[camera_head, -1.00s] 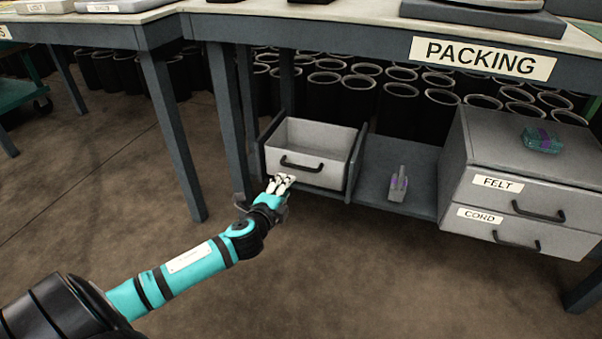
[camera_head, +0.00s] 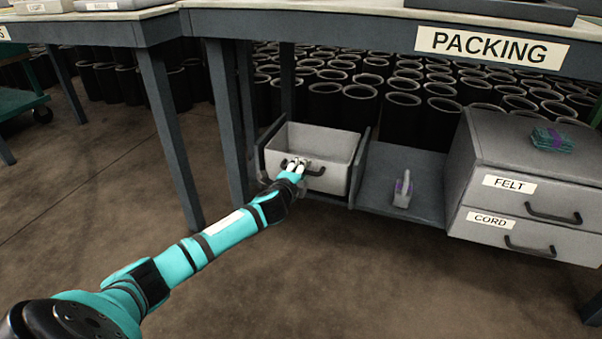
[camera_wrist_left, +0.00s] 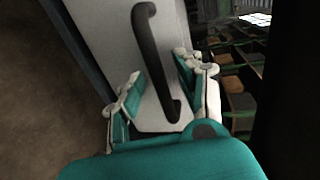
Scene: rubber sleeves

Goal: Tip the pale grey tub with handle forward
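The pale grey tub (camera_head: 324,142) with a black handle (camera_head: 314,169) on its front stands between dark side panels under the packing bench. My left gripper (camera_head: 297,165) is at the left part of the handle in the head view. In the left wrist view the handle (camera_wrist_left: 150,60) runs between the two teal-padded fingers of the gripper (camera_wrist_left: 160,92), which stand apart on either side of it. The fingers do not visibly press on the handle. The tub looks upright. My right gripper is not in view.
Drawers labelled felt and cord (camera_head: 520,215) stand further right, with a teal bundle (camera_head: 552,140) on top. A table leg (camera_head: 170,130) is at left. Floor in front is clear.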

